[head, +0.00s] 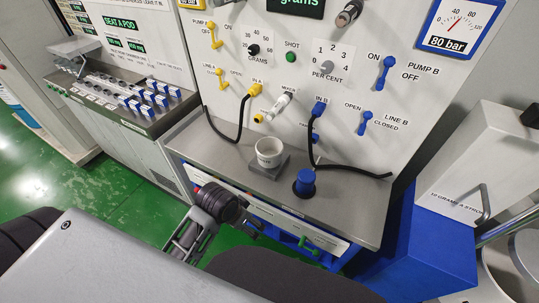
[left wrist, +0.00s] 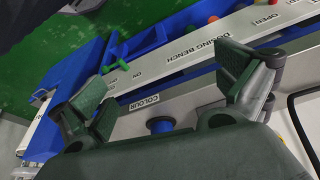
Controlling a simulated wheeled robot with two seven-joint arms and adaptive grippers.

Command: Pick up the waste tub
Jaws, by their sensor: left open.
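A white round open tub (head: 268,152), the likeliest waste tub, stands upright on a small grey block on the steel bench in the head view; its lettering is too small to read. My left gripper (head: 248,222) is by the bench's front edge, nearer to me than the tub and apart from it. In the left wrist view the left gripper (left wrist: 165,105) is open and empty, its fingers spread wide. A blue round piece (left wrist: 160,124) shows between them on the bench, and I cannot make out the white tub there. My right gripper is not in view.
A blue spool-like piece (head: 304,183) stands on the bench (head: 335,215) right of the tub. Black hoses (head: 350,171) hang from the panel behind. A blue cabinet (head: 425,245) stands at right. A blue bin (left wrist: 150,45) with coloured balls shows in the left wrist view.

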